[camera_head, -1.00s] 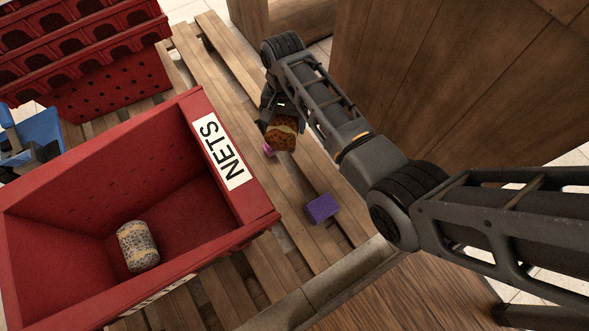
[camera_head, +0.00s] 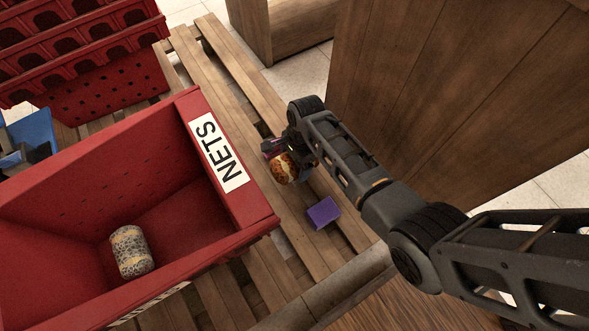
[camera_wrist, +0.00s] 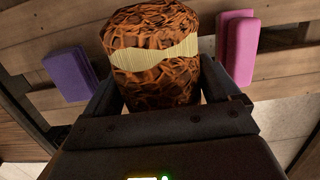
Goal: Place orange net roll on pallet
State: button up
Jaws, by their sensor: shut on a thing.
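The orange net roll (camera_wrist: 153,58) has a dark orange mesh and a pale band, and fills the middle of the wrist view. My gripper (camera_wrist: 158,95) is shut on it, with a finger on each side. In the head view the orange net roll (camera_head: 285,168) hangs below my gripper (camera_head: 283,155), over the wooden pallet (camera_head: 290,228) to the right of the red crate. I cannot tell whether the roll touches the slats.
A purple block (camera_head: 323,213) lies on the pallet, and a pink block (camera_wrist: 240,48) shows in the wrist view. Red crates (camera_head: 110,95) stand at the back left. A wooden panel (camera_head: 440,110) rises at right.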

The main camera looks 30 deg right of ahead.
jog(key=shift+f+b, duration=1)
jog(key=shift+f, duration=0.85)
jog(key=shift+f, duration=0.1)
jog(key=o, duration=1)
jog(key=shift+o, duration=0.2)
jog(key=r+p, duration=0.2)
jog(key=r, duration=0.2)
jog(key=d+r+p, duration=0.1)
jog(key=r+p, duration=0.1)
jog(key=r, duration=0.2)
jog(key=r+p, duration=0.2)
jog(key=r, duration=0.2)
jog(key=shift+d, duration=0.4)
